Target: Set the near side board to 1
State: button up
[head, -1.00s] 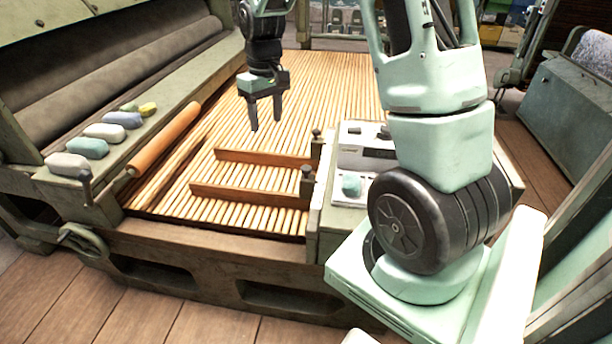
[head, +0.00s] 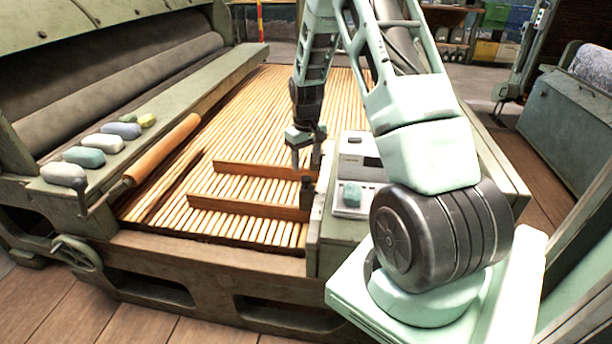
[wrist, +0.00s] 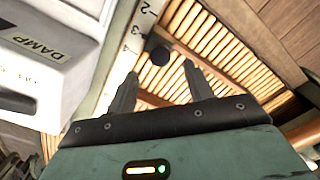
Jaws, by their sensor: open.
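The near side board (head: 248,207) is a low brown board lying across the slatted bed, with a dark knob (head: 307,190) at its right end. A second, parallel board (head: 262,172) lies farther back. My gripper (head: 306,166) is open and empty above the right ends of the boards, just behind the near knob. In the wrist view a dark round knob (wrist: 159,52) shows just beyond the open fingers (wrist: 160,69), apart from them. A pale scale strip (wrist: 136,29) beside it carries 2, 3 and 4; no 1 shows there. The far board's knob is hidden behind my gripper.
A control box (head: 352,192) with a teal button stands right of the bed; its DAMP label shows in the wrist view. Several coloured rolls (head: 103,143) and an orange-brown roller (head: 162,149) lie at the left. The slats behind the boards are clear.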

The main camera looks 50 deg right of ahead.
aim_at(306, 178)
jog(key=shift+f, duration=2.75)
